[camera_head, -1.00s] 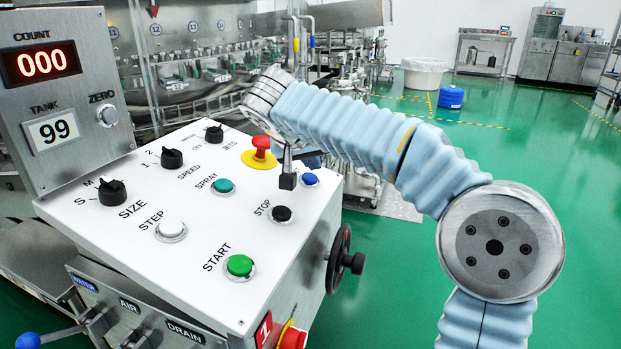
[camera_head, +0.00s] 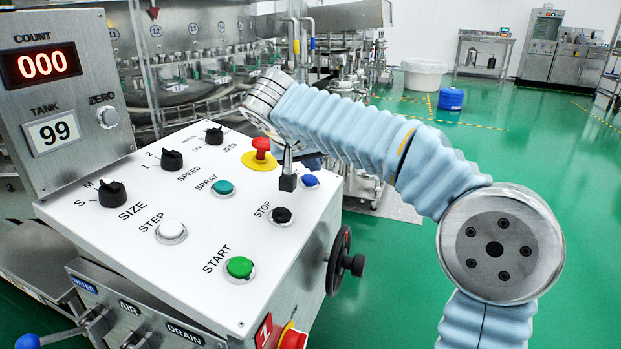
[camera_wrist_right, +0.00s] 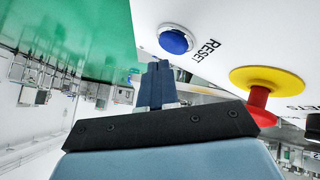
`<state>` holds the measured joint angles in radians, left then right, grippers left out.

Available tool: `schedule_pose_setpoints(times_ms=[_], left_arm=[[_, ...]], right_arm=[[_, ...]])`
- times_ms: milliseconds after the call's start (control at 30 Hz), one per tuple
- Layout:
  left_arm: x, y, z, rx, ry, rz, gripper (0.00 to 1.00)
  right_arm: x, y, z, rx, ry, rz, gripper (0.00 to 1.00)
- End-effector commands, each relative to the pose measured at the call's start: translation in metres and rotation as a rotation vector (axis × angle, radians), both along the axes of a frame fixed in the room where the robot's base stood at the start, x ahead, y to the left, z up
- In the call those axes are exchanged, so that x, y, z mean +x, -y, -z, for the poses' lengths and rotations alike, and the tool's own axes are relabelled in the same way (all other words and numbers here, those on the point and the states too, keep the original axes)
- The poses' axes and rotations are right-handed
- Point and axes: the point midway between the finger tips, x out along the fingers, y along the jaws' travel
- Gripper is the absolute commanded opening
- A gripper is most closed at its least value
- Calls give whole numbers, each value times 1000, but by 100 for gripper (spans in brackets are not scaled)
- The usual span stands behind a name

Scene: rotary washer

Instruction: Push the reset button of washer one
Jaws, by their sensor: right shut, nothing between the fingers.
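The blue reset button (camera_head: 310,181) sits at the right edge of the white sloped control panel (camera_head: 130,255). In the right wrist view the blue button (camera_wrist_right: 174,41) shows with the word RESET beside it. My right gripper (camera_head: 287,183) points down over the panel just left of the blue button, its fingers closed together and empty. In the wrist view the gripper's closed fingers (camera_wrist_right: 155,82) are just below the button, with a small visible gap. Whether the tips touch the panel I cannot tell. A red label, apparently a number 1, is on the panel's front side. My left gripper is out of view.
The red emergency knob (camera_head: 261,149) on its yellow disc is close behind the gripper. The black stop button (camera_head: 281,215) is just in front. The green start button (camera_head: 239,267) and teal spray button (camera_head: 223,188) are nearby. A black handwheel (camera_head: 345,262) sticks out at the right side.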

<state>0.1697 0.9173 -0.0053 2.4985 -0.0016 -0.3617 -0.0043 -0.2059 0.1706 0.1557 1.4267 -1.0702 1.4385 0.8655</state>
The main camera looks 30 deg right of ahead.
Motion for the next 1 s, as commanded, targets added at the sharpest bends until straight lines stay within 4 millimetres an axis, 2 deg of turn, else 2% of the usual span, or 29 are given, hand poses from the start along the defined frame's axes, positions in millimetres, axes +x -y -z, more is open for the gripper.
schedule_pose_setpoints(times_ms=[600,1000], left_arm=[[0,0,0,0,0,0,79],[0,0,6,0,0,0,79]], right_arm=[[0,0,0,0,0,0,0],[2,-1,8,0,0,0,0]])
